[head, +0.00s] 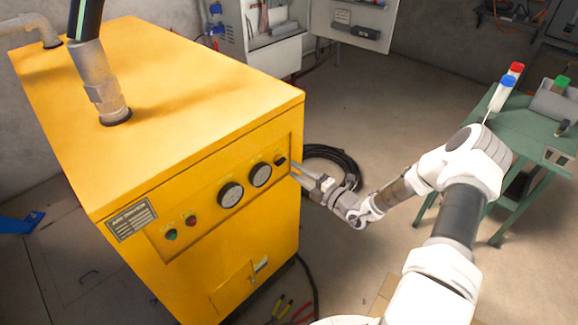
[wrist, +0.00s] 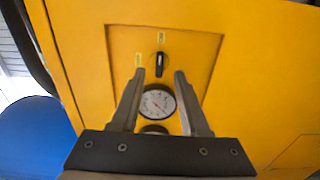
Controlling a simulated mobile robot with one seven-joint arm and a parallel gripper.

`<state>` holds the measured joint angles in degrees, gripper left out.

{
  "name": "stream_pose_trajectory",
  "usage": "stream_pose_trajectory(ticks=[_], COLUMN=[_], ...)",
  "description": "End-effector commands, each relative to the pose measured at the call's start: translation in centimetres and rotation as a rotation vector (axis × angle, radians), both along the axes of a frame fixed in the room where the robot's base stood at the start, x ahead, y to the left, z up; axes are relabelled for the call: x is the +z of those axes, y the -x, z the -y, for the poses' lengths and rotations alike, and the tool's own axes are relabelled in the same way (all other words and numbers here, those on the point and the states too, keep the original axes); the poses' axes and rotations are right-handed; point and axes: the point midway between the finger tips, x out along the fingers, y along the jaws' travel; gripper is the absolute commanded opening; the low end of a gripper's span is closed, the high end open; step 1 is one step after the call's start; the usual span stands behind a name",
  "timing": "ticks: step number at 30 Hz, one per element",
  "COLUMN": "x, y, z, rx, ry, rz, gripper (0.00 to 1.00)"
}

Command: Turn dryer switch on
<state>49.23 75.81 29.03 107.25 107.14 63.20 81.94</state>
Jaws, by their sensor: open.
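The yellow air dryer (head: 180,120) stands at the left in the head view, with a recessed control panel on its front. The dryer switch, a small black rotary knob (head: 280,161), is at the panel's right end. In the wrist view the black knob (wrist: 160,64) lies beyond the fingertips, its handle near vertical, with small yellow labels above and to its left. My gripper (head: 295,172) is open and empty in front of the panel; in the wrist view its fingertips (wrist: 160,73) point toward the knob, one to each side. Whether they touch the panel I cannot tell.
Two round gauges (head: 230,194) and green and red buttons (head: 172,234) sit left of the knob. A black hose coil (head: 335,160) lies on the floor behind my gripper. A green table (head: 530,130) stands at the right. Open floor lies between.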

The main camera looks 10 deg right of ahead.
Motion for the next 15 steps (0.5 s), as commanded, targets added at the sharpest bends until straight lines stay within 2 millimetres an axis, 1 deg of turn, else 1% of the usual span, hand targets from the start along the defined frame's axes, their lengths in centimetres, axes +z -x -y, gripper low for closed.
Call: stream_pose_trajectory(ticks=[1,3,9,12,15], x=[0.1,0.0,0.1,0.0,0.0], y=[1.1,2.6,6.6,8.3,9.5], z=[0.9,1.9,4.5,5.5,6.4], rx=[-0.004,-0.004,-0.004,-0.002,-0.001], ry=[-0.002,-0.001,-0.001,-0.001,0.001], rz=[-0.001,-0.003,-0.002,-0.002,-0.001], gripper=[0.45,0.45,0.45,0.45,0.45])
